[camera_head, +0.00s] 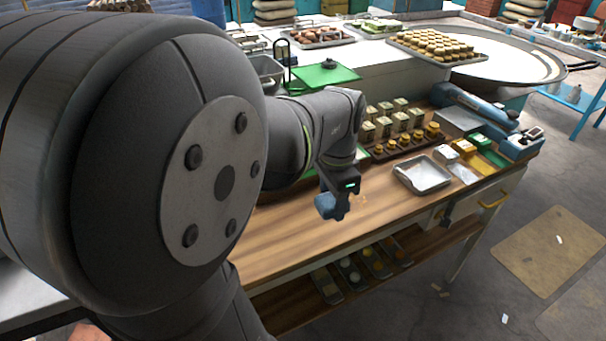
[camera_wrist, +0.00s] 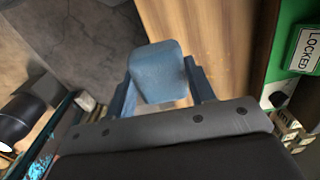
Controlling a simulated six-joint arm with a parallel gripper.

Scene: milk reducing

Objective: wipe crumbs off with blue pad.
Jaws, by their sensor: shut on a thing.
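The blue pad (camera_wrist: 158,72) is held between the two fingers of my gripper (camera_wrist: 160,88) in the wrist view. In the head view the pad (camera_head: 326,205) shows below my gripper (camera_head: 338,203), over the wooden table (camera_head: 290,240). I cannot tell whether the pad touches the tabletop. Small orange-brown specks, likely crumbs (camera_head: 361,200), show on the wood just right of the gripper. Any crumbs under the pad are hidden.
A metal tray (camera_head: 422,174) stands to the right on the table. Jars in a dark rack (camera_head: 405,143) and a green board (camera_head: 325,76) are behind. A blue tool (camera_head: 475,103) lies at the far right. The table's front strip is clear.

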